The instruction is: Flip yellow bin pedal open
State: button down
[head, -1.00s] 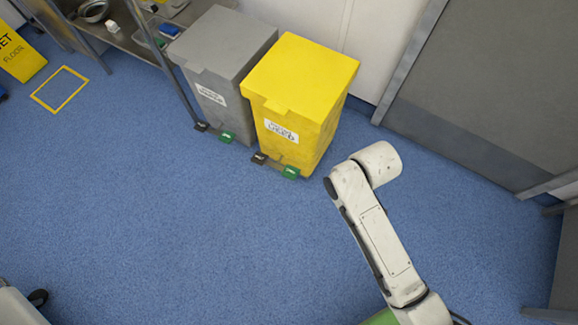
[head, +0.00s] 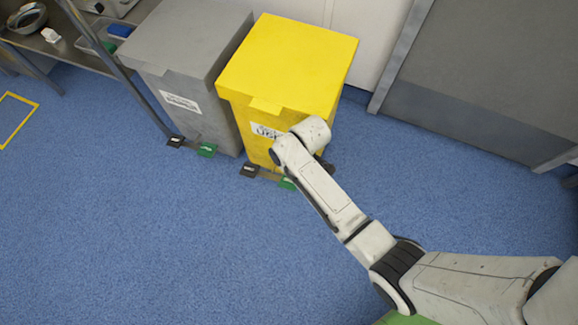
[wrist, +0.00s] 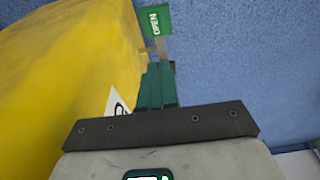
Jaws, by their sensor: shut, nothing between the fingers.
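The yellow bin (head: 290,65) stands against the wall with its lid down. At its foot are a black pedal (head: 250,170) and a green pedal (head: 287,184), the green one partly hidden by my arm. In the wrist view the green pedal (wrist: 157,21) reads "OPEN", and the bin's yellow side (wrist: 70,65) fills the left. My gripper (wrist: 159,66) is shut and empty, its teal fingers pointing toward the green pedal beside the bin. The fingertips appear just short of the pedal; I cannot tell whether they touch its bracket. In the head view my arm hides the fingers.
A grey bin (head: 185,55) with its own black and green pedals stands close on the left. A metal shelf unit (head: 55,45) with trays is at the far left. A grey door (head: 480,80) is at the right. The blue floor (head: 130,240) in front is clear.

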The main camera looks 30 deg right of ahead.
jog(key=b, duration=0.7)
send_over(289, 182)
notch_tip(289, 182, down, 12)
jog(key=shift+s+f, duration=0.1)
jog(key=shift+f, duration=0.1)
jog(key=shift+s+d+f+b, duration=0.1)
jog(key=shift+f+b, duration=0.1)
jog(key=shift+f, duration=0.15)
jog(key=shift+s+f+b, duration=0.1)
jog(key=shift+f+b, duration=0.05)
jog(key=shift+f, duration=0.15)
jog(key=shift+d, duration=0.1)
